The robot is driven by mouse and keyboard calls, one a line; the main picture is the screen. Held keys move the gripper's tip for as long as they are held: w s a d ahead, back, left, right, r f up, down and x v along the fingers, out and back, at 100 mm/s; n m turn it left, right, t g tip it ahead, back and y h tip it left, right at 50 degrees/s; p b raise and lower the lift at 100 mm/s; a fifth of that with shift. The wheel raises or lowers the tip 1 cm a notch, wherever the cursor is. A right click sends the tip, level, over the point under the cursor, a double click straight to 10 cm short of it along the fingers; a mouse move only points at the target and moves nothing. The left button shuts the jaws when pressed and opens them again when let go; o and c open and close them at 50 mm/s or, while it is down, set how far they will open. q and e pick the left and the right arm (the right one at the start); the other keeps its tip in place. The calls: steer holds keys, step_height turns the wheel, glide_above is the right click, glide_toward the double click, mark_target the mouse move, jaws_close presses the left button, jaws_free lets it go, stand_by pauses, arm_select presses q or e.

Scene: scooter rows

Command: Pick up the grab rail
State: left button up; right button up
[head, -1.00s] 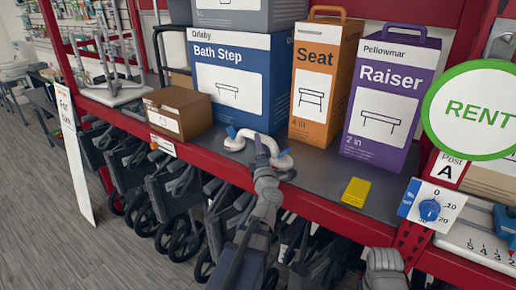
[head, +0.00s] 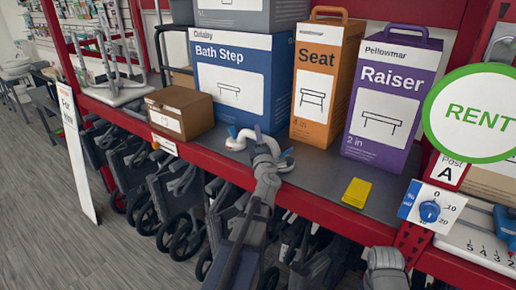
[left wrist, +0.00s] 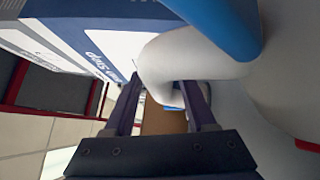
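The grab rail (head: 238,142) is white with blue levers and lies on the dark shelf, in front of the Bath Step box. My left gripper (head: 262,149) is over its right part and hides much of it. In the left wrist view the white rail (left wrist: 190,55) and a blue lever (left wrist: 232,28) are large and close. The two dark fingers of my left gripper (left wrist: 163,95) stand apart, and the rail crosses at their tips. I cannot tell whether they touch it.
A brown carton (head: 180,113) stands left of the rail. The Bath Step box (head: 240,85), orange Seat box (head: 323,85) and purple Raiser box (head: 387,95) stand behind. A yellow block (head: 356,192) lies on the shelf (head: 315,168). Folded wheeled frames stand below the red shelf edge.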

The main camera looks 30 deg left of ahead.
arm_select(q)
jaws_close()
stand_by(1.1)
